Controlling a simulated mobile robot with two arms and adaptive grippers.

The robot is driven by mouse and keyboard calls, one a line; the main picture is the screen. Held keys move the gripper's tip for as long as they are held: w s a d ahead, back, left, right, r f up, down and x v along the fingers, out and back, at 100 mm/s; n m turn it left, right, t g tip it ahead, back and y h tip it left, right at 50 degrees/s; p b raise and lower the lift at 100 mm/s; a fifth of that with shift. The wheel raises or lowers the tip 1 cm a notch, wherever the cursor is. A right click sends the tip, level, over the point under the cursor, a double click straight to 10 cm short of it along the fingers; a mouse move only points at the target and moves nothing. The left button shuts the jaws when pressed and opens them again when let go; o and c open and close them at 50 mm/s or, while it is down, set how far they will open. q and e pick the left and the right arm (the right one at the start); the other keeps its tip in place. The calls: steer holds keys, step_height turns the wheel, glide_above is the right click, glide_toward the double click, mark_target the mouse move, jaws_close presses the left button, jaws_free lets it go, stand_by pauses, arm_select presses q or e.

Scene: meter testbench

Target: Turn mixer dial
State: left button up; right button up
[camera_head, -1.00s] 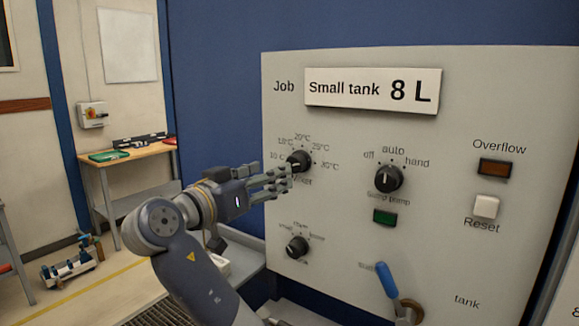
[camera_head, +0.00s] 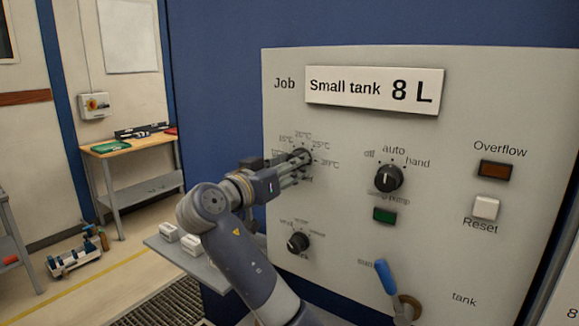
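A black temperature dial (camera_head: 303,156), with degree marks around it, sits at the upper left of the grey panel (camera_head: 470,130). A second black dial (camera_head: 298,242) sits below it; its small labels are too blurred to read, so I cannot tell which one is marked mixer. A third dial (camera_head: 389,178), marked off, auto and hand, is to the right. My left gripper (camera_head: 296,172) is at the temperature dial, its fingers overlapping the dial's lower left edge. I cannot tell whether they touch it or how far they are open. My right gripper is out of view.
A green button (camera_head: 384,215), an Overflow lamp (camera_head: 495,169), a white Reset button (camera_head: 486,207) and a blue lever (camera_head: 386,277) are on the panel. A sign (camera_head: 372,92) reads "Small tank 8 L". A low shelf (camera_head: 190,255) with white blocks is at left.

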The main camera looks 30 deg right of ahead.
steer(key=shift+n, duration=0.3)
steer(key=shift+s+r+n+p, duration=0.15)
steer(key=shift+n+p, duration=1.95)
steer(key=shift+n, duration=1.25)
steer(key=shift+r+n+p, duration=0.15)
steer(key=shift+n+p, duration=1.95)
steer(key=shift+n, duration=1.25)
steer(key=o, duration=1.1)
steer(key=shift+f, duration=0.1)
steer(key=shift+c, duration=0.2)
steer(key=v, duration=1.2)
